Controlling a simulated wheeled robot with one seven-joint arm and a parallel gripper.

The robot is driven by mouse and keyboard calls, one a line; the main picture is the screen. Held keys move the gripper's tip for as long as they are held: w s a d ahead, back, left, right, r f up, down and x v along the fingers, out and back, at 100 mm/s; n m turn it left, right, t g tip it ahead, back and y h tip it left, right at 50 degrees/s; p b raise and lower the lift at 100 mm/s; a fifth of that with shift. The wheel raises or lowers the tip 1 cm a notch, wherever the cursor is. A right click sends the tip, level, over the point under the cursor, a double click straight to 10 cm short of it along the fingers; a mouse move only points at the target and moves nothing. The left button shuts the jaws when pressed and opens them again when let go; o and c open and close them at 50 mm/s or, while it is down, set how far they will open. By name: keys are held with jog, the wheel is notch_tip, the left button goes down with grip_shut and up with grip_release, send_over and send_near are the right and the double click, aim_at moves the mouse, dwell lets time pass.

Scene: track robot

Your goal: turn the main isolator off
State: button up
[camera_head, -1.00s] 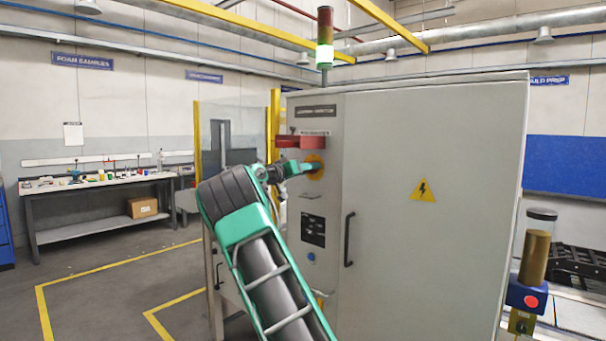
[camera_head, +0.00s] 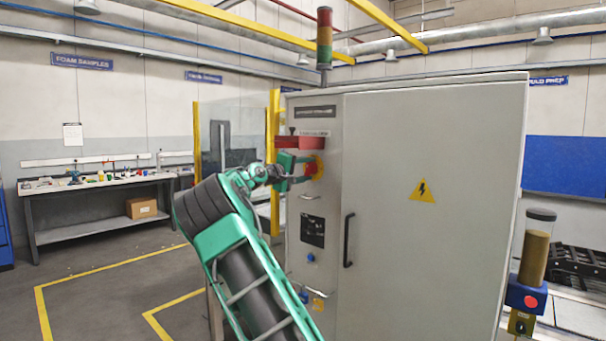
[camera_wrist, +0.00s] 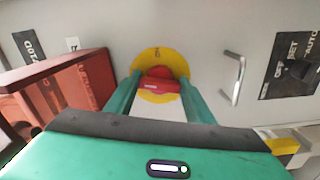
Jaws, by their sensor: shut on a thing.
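The main isolator is a red rotary handle (camera_head: 311,169) on a round yellow plate (camera_head: 319,160) on the narrow left face of the grey cabinet (camera_head: 430,240). In the wrist view the red handle (camera_wrist: 160,75) sits between my two green fingers, with the yellow plate (camera_wrist: 176,59) behind it. My gripper (camera_head: 303,170) is shut on the handle, and its fingers (camera_wrist: 160,88) lie on either side of it. The handle's pointer marking is too small to read. My fingers hide part of the handle and plate.
A red box (camera_head: 313,143) juts out just above the isolator, close to my gripper; it also shows in the wrist view (camera_wrist: 72,88). A metal handle (camera_wrist: 236,78) and a black switch panel (camera_head: 312,231) are below. The floor left of the cabinet is open.

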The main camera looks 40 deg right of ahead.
jog(key=shift+w+a+n, duration=0.1)
jog(key=shift+w+n, duration=0.05)
jog(key=shift+n, duration=0.5)
jog(key=shift+w+a+n, duration=0.1)
jog(key=shift+w+n, duration=0.05)
jog(key=shift+n, duration=0.5)
jog(key=shift+f, duration=0.1)
jog(key=o, duration=0.7)
jog(key=shift+o, duration=0.2)
jog(key=shift+d, duration=0.1)
jog(key=shift+s, duration=0.1)
